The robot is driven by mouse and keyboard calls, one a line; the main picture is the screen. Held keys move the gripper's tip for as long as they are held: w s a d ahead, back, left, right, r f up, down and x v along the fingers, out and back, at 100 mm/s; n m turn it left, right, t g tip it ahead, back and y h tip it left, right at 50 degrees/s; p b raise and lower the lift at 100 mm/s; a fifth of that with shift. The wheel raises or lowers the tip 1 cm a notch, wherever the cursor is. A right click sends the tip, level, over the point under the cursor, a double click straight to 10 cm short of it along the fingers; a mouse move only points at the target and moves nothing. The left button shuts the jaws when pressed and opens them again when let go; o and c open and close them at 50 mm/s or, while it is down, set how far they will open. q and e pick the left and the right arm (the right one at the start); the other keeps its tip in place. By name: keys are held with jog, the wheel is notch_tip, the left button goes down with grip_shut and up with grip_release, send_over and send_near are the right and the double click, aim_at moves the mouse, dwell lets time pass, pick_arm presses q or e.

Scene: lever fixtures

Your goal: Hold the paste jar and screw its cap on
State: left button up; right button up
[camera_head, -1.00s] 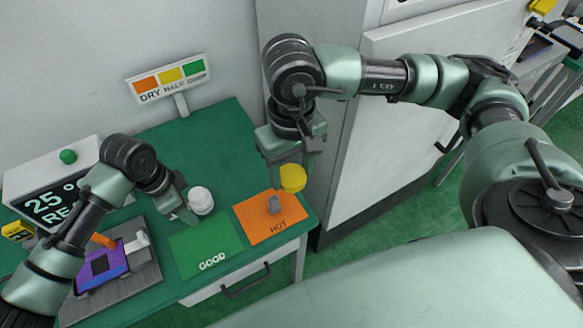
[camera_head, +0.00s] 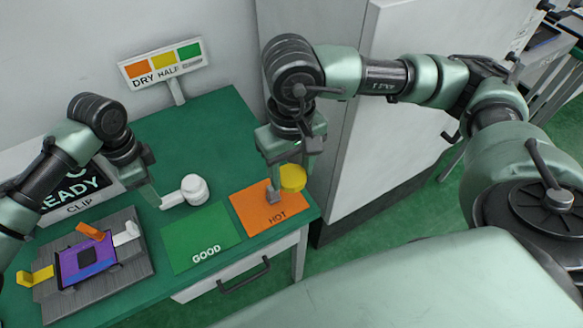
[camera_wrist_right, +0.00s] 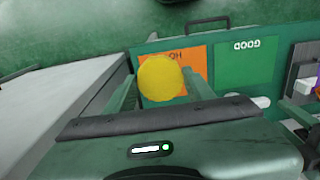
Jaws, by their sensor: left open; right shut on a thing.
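A white jar (camera_head: 194,189) stands upright on the green table, behind the green GOOD mat (camera_head: 203,240). A short white piece (camera_head: 172,200) sticks out from beside it toward my left gripper; I cannot tell whether it is attached. My left gripper (camera_head: 151,192) is open and empty, left of the jar and apart from it. My right gripper (camera_head: 291,166) is shut on a round yellow cap (camera_head: 293,178), held over the back edge of the orange HOT mat (camera_head: 255,221). The cap (camera_wrist_right: 160,77) also shows between the fingers in the right wrist view.
A grey fixture (camera_head: 135,268) with a purple-screened device (camera_head: 88,262) and coloured levers lies at left. A sign (camera_head: 163,66) and a display box (camera_head: 75,190) stand behind. A white cabinet (camera_head: 385,130) rises at right.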

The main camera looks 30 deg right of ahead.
aim_at(183, 194)
pick_arm(q)
notch_tip(183, 194, down, 7)
jog(key=b, duration=0.7)
pick_arm(e)
notch_tip(183, 194, down, 8)
pick_arm(q)
jog(key=shift+r, duration=0.1)
jog(key=shift+c, duration=0.3)
grip_shut()
pick_arm(e)
jog(key=shift+f, duration=0.1)
jog(key=w+a+r+m, duration=0.2)
jog(key=w+a+m, duration=0.7)
jog(key=m, duration=0.3)
jog(key=w+a+r+m, duration=0.2)
jog(key=w+a+m, duration=0.7)
jog(key=m, duration=0.3)
jog(key=shift+a+r, duration=0.2)
